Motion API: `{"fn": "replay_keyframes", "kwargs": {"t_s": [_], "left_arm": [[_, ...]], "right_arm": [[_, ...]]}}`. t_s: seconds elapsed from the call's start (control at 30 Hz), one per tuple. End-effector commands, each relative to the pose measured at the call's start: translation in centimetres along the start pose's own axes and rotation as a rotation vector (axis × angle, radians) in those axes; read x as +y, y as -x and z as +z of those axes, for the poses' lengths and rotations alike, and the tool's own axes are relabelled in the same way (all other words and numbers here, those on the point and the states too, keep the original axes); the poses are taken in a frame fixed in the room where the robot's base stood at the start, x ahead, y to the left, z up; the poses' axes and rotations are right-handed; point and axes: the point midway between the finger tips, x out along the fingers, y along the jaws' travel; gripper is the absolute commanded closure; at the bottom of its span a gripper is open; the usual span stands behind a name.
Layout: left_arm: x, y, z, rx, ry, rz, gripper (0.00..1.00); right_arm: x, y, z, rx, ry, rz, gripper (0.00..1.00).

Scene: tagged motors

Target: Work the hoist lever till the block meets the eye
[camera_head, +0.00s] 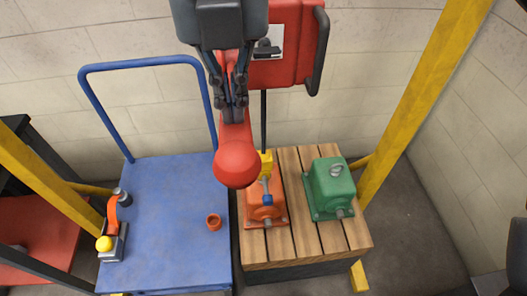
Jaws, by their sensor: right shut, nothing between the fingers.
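The red hoist (290,45) is at the top centre against the wall. Its red lever (235,135) ends in a large red ball knob (236,165) that stands out toward me. My right gripper (236,105) comes in from the top, shut and empty, in front of the lever; whether it touches the lever I cannot tell. A dark chain or rod (263,120) hangs down to a yellow block (266,160) just above the orange motor (266,211). A small blue piece (267,199) shows at the orange motor; its eye is hard to make out. My left gripper is not in view.
A green motor (328,190) with a ring on top stands beside the orange one on a slatted wooden pallet (306,240). Yellow posts (420,90) stand either side.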

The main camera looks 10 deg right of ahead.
Motion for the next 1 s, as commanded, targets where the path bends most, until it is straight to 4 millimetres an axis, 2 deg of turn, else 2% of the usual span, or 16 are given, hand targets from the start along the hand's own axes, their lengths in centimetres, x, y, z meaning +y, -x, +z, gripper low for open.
{"fn": "replay_keyframes", "kwargs": {"t_s": [0.1, 0.43, 0.67, 1.0], "left_arm": [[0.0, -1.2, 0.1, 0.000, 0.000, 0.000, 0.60], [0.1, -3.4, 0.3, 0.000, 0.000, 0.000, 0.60], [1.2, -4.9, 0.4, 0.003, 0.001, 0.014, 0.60], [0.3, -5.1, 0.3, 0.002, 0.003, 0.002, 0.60]], "right_arm": [[0.0, -1.2, -0.2, 0.001, 0.001, -0.001, 1.00], [0.0, -3.5, -0.6, 0.001, 0.001, -0.001, 1.00], [0.0, -5.1, -0.9, 0.001, 0.001, -0.001, 1.00], [0.0, -5.2, -1.0, 0.001, 0.001, 0.000, 1.00]]}}
